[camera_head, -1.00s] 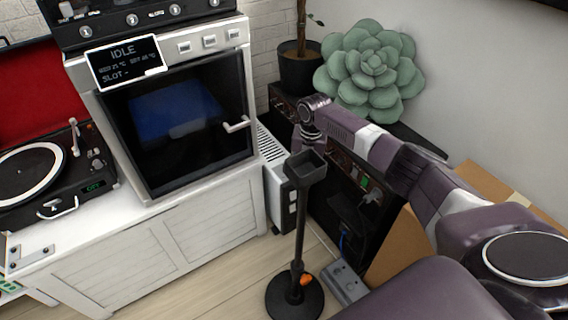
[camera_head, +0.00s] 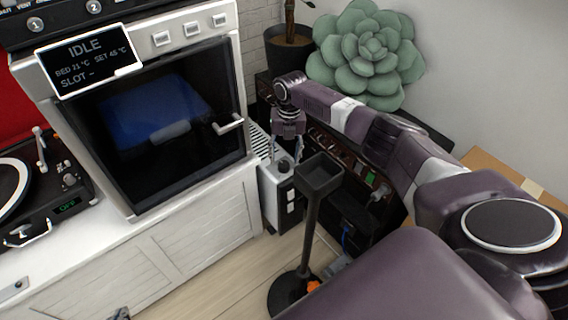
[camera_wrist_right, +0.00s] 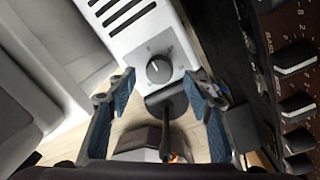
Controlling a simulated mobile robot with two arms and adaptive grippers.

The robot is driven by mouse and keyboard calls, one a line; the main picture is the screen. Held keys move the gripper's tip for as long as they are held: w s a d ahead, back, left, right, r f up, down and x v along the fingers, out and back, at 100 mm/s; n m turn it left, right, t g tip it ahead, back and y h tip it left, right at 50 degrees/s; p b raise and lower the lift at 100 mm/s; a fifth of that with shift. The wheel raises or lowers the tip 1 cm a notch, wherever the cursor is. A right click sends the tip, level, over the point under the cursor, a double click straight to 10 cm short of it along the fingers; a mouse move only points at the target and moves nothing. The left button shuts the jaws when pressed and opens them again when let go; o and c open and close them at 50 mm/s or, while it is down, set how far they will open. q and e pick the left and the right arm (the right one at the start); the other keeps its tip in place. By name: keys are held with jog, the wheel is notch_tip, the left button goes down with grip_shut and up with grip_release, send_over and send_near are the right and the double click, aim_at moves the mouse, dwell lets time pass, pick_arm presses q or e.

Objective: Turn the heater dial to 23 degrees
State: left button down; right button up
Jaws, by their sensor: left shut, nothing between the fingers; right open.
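The heater (camera_head: 272,205) is a white ribbed radiator on the floor, between the white cabinet and the dark rack. Its dark round dial (camera_wrist_right: 158,70) sits on the pale top end, with a light pointer line and small scale marks that are too small to read. The dial also shows in the head view (camera_head: 283,166). My right gripper (camera_head: 286,157) points down over this end. In the right wrist view its open fingers (camera_wrist_right: 159,84) stand to either side of the dial, apart from it. Only a dark tip of my left gripper (camera_head: 122,313) shows at the bottom edge.
A black stand with a tray-like top (camera_head: 319,176) stands close beside the heater. The dark rack with knobs (camera_head: 352,170) is to the right, with a succulent (camera_head: 366,55) above it. An oven-like machine (camera_head: 160,110) and a turntable (camera_head: 50,190) are on the left.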

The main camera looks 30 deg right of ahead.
aim_at(284, 164)
notch_tip(284, 164, down, 3)
jog(key=shift+a+f+b, duration=0.1)
jog(key=shift+b, duration=0.3)
pick_arm(q)
jog(key=w+d+r+t, duration=0.1)
jog(key=w+r+t, duration=0.2)
jog(key=w+r, duration=0.1)
jog(key=shift+w+d+h, duration=0.2)
jog(key=shift+d+h, duration=0.1)
jog(key=shift+h, duration=0.1)
pick_arm(e)
jog(key=shift+c, duration=0.4)
jog(key=c, duration=1.1)
pick_arm(q)
jog(key=shift+s, duration=0.1)
